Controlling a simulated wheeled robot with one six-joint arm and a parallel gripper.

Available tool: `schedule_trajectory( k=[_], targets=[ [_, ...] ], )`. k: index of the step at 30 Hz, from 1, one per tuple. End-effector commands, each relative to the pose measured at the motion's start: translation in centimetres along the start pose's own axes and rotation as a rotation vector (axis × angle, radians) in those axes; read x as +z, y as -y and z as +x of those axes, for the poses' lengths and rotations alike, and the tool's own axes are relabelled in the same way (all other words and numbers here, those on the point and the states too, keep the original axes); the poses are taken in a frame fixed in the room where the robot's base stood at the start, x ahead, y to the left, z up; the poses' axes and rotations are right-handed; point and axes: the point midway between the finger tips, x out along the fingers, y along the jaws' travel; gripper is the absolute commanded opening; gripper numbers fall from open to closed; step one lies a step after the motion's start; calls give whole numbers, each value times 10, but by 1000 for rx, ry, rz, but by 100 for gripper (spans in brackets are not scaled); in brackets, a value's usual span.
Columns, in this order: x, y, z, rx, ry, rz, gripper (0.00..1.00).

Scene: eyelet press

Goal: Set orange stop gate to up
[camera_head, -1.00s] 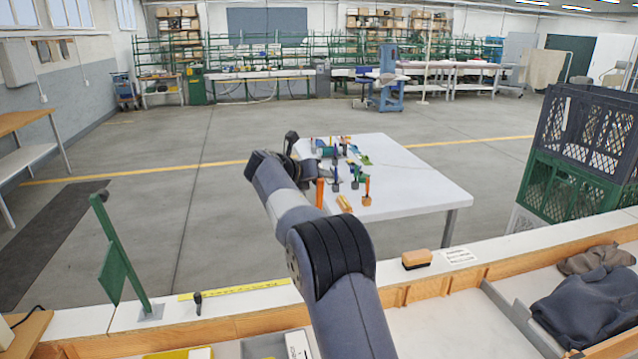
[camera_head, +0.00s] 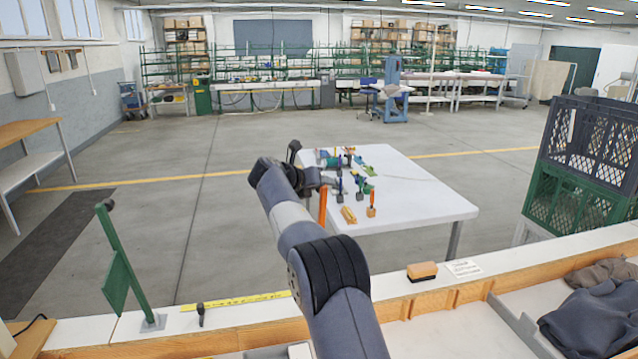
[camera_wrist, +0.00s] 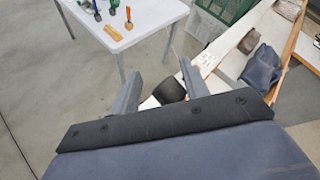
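An orange bar (camera_head: 323,205), which looks like part of the orange stop gate, shows upright just right of my forearm in the head view. Its lower part and foot are hidden by my arm. My gripper (camera_head: 322,180) is raised at the end of my arm, close to the bar's top in the picture; I cannot tell whether they touch. In the wrist view my gripper (camera_wrist: 158,86) is open, its two grey fingers apart. A dark rounded piece (camera_wrist: 170,89) shows between them; I cannot tell whether it belongs to the gate. No orange bar shows there.
A green gate post (camera_head: 124,262) with a dark knob leans on the white ledge (camera_head: 250,316) at the left. A white table (camera_head: 425,200) beyond holds several clamps and an orange block (camera_head: 348,215). Green and dark crates (camera_head: 575,200) stand at the right.

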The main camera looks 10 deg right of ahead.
Motion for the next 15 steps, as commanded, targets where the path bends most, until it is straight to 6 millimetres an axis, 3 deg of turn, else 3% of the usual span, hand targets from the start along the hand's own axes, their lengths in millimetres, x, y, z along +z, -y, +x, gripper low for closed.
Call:
schedule_trajectory(
  k=[1,3,15],
  targets=[
    [-8,-4,5,1,-15,-7,42],
    [-8,-4,5,1,-15,-7,47],
    [-6,-3,-5,1,-8,-6,47]
  ],
)
